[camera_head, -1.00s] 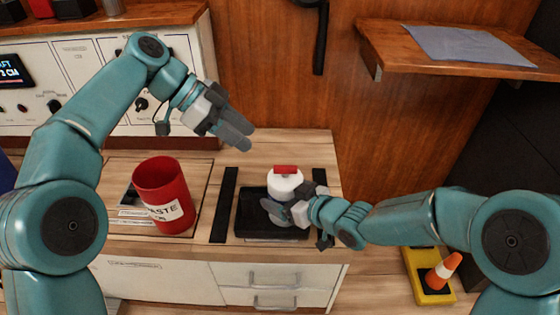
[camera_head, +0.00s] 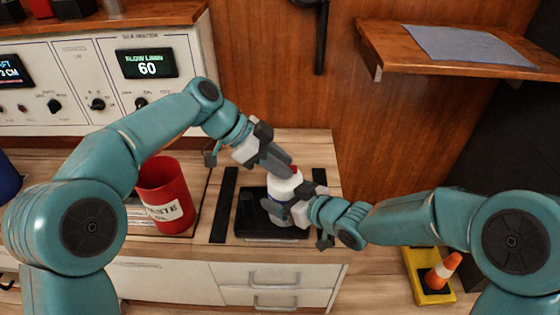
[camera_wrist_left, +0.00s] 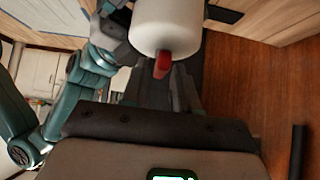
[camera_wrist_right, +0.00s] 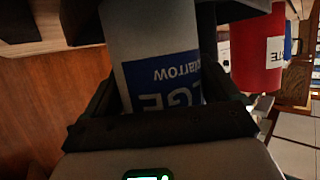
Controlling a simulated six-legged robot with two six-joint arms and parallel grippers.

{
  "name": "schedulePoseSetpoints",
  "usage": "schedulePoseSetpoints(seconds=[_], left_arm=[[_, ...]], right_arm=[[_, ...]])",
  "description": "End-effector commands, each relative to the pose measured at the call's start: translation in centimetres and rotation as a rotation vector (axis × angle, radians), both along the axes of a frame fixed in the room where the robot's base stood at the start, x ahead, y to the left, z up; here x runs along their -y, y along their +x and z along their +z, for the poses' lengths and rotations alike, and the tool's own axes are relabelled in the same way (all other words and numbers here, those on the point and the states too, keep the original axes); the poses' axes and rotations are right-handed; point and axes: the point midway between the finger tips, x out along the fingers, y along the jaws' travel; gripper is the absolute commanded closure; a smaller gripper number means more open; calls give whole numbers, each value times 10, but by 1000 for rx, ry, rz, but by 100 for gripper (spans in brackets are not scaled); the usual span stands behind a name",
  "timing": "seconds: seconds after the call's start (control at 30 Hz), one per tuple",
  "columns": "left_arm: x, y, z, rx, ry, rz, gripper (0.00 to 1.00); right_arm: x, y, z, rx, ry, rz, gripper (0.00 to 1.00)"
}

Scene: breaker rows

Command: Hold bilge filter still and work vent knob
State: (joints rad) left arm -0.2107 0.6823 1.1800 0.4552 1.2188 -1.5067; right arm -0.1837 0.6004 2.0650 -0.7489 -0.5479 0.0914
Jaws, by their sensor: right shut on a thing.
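The bilge filter (camera_head: 284,185) is a white upright canister with a blue label, standing in a black tray (camera_head: 249,224) on the counter. Its red vent knob (camera_head: 294,169) is on top, partly hidden by my left gripper in the head view. My right gripper (camera_head: 285,211) is shut on the filter's body; the right wrist view shows the blue-lettered filter (camera_wrist_right: 155,60) between its fingers. My left gripper (camera_head: 288,166) is at the knob from above. In the left wrist view the knob (camera_wrist_left: 163,66) shows between its fingers, which look open.
A red waste bin (camera_head: 165,196) stands on the counter left of the tray. Behind it is a white panel with knobs and a display (camera_head: 147,64) reading 60. A wooden shelf (camera_head: 460,55) with a grey cloth is at the upper right.

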Motion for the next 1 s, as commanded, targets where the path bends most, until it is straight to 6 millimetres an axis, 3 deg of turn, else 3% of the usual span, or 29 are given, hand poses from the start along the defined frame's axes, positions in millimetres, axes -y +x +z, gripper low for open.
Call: schedulePoseSetpoints(seconds=[0.03, 0.07, 0.57, 1.0], left_arm=[[0, 0, 0, 0, 0, 0, 90], [0, 0, 0, 0, 0, 0, 100], [0, -1, -1, -3, 4, 44, 100], [1, -6, -2, -3, 7, 376, 100]], right_arm=[[0, 1, 2, 4, 2, -1, 68], [0, 1, 2, 4, 2, -1, 68], [0, 1, 2, 6, 2, 0, 68], [0, 1, 3, 8, 2, 2, 68]])
